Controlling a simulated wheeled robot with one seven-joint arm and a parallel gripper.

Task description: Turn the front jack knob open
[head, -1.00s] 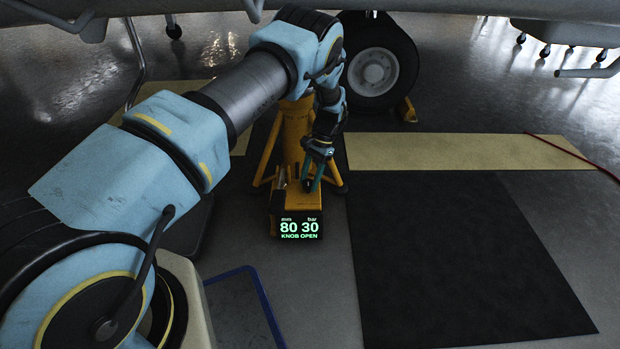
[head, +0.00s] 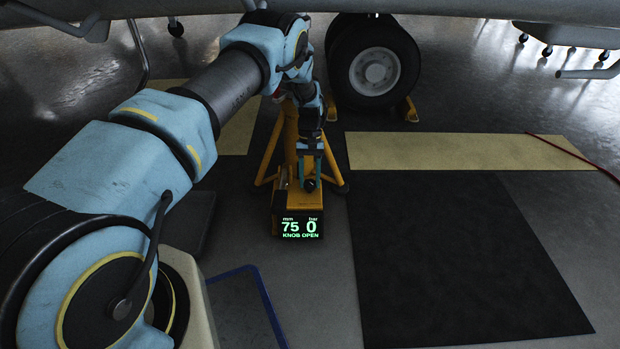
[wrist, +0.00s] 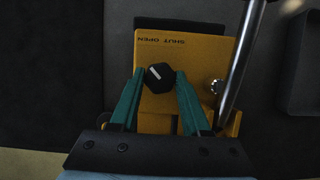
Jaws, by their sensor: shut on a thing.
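The yellow front jack (head: 291,145) stands on the floor near the middle of the head view, with a tripod base. Its display (head: 299,227) reads 75 mm, 0 bar and KNOB OPEN. In the wrist view the black jack knob (wrist: 159,77) with a white pointer line sits on the yellow housing (wrist: 190,80), below the printed words SHUT and OPEN. The pointer line slants toward the upper left of the picture. My gripper (wrist: 160,80) has its green fingers on both sides of the knob and is shut on it. In the head view my gripper (head: 309,175) points down at the housing.
A wheel (head: 375,71) with yellow chocks stands behind the jack. A dark mat (head: 450,260) and a pale strip (head: 460,151) lie on the floor to the right. A blue-edged tray (head: 245,305) lies in front. A metal rod (wrist: 241,70) rises beside the knob.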

